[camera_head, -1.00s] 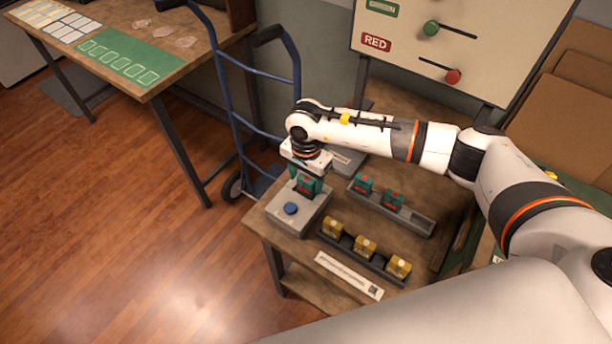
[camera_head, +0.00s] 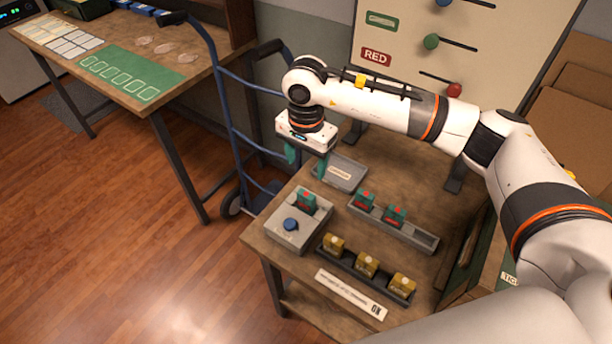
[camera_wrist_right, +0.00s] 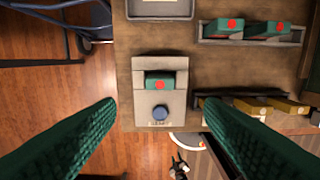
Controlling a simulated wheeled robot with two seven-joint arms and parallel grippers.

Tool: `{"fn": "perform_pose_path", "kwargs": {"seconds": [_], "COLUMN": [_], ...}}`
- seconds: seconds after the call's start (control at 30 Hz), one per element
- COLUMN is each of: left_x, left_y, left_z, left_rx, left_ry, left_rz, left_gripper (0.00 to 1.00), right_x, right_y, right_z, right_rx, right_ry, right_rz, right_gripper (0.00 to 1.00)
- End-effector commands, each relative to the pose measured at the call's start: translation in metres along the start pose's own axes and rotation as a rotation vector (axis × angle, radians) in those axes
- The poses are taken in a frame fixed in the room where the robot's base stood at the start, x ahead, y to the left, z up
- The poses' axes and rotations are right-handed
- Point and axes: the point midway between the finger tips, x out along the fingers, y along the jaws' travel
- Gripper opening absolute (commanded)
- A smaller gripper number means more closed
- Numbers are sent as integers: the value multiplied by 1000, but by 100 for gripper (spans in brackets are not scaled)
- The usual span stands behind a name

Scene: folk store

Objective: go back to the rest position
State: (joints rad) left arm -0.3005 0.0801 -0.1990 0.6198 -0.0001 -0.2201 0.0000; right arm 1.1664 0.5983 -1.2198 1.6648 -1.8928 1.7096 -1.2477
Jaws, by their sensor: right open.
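My right gripper (camera_head: 306,162) is open and empty, above and behind the grey box (camera_head: 286,236) on the small wooden table. In the right wrist view its green ribbed fingers (camera_wrist_right: 160,110) are spread wide, with nothing between them. A teal block with a red mark (camera_head: 306,203) stands in the slot of the grey box, apart from the fingers. The block also shows in the wrist view (camera_wrist_right: 160,81), with the blue knob (camera_wrist_right: 160,113) below it. My left gripper is not in view.
A grey tray (camera_head: 422,241) holds two more teal blocks, and a dark tray (camera_head: 349,259) holds three yellow blocks. A flat grey case (camera_head: 340,174) lies behind. A blue hand truck (camera_head: 232,130) stands left of the table. A slider board (camera_head: 430,60) stands behind. Floor at left is clear.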

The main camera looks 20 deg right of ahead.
Motion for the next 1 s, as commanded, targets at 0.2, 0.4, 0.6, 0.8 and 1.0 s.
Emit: {"fn": "perform_pose_path", "kwargs": {"seconds": [0.2,0.4,0.6,0.8,1.0], "left_x": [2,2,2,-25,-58], "left_y": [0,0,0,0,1], "left_z": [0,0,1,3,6], "left_rx": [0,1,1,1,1], "left_ry": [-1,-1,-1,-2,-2], "left_rz": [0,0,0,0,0], "left_gripper": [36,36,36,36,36], "right_x": [-9,-9,-9,-36,-69], "right_y": [0,0,0,0,0], "right_z": [0,0,0,0,0], "right_rx": [-1,-1,-1,-1,-1], "right_ry": [0,0,0,0,0], "right_rz": [0,0,0,1,0], "right_gripper": [63,63,63,63,63]}}
